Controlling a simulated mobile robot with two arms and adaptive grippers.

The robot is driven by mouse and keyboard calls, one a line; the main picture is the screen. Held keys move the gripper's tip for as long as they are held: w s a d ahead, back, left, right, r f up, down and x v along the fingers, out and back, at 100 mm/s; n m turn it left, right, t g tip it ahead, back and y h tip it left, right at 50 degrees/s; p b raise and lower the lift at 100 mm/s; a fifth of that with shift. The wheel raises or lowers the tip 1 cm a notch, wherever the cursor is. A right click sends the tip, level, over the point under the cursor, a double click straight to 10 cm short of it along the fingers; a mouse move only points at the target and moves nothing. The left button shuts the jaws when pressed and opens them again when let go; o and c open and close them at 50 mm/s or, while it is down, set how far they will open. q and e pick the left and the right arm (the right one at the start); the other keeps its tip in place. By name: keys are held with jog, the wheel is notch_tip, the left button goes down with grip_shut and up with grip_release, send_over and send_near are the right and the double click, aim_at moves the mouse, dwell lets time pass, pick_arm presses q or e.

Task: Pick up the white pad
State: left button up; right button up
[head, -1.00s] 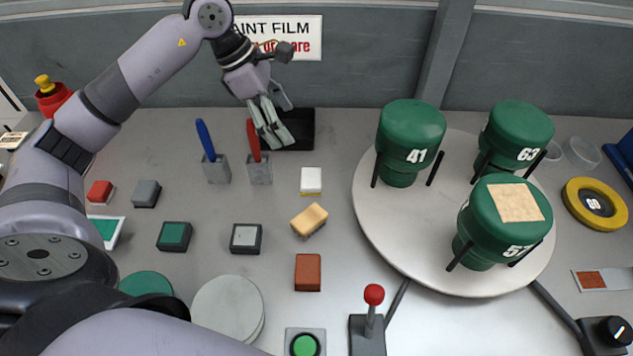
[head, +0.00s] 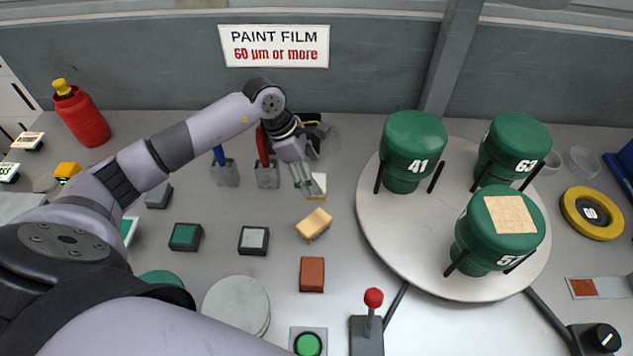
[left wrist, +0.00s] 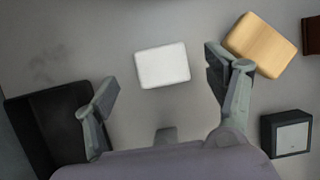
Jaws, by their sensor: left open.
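The white pad (left wrist: 162,66) lies on the grey table between and ahead of my open left fingertips in the left wrist view. In the head view the white pad (head: 316,185) shows at the right side of my left gripper (head: 304,190), which partly covers it. My left gripper also shows in the left wrist view (left wrist: 160,76), with its two fingers apart and nothing between them. It looks to be above the table, with no contact seen. My right gripper is not in view.
A tan sponge-like block (head: 314,224) lies close to the pad. A black tray (left wrist: 50,125) is on the other side. The blue (head: 219,155) and red (head: 262,146) handled tools stand left of the gripper. A turntable (head: 385,240) with green canisters stands to the right.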

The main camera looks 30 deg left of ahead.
aim_at(318, 182)
pick_arm(q)
jog(key=shift+p+x, duration=0.35)
jog(key=shift+x, duration=0.85)
jog(key=shift+d+f, duration=0.2)
jog(key=shift+f, duration=0.3)
jog(key=c, duration=1.3)
jog(key=shift+r, duration=0.15)
jog(key=shift+r+b, duration=1.9)
jog(key=shift+r, duration=8.05)
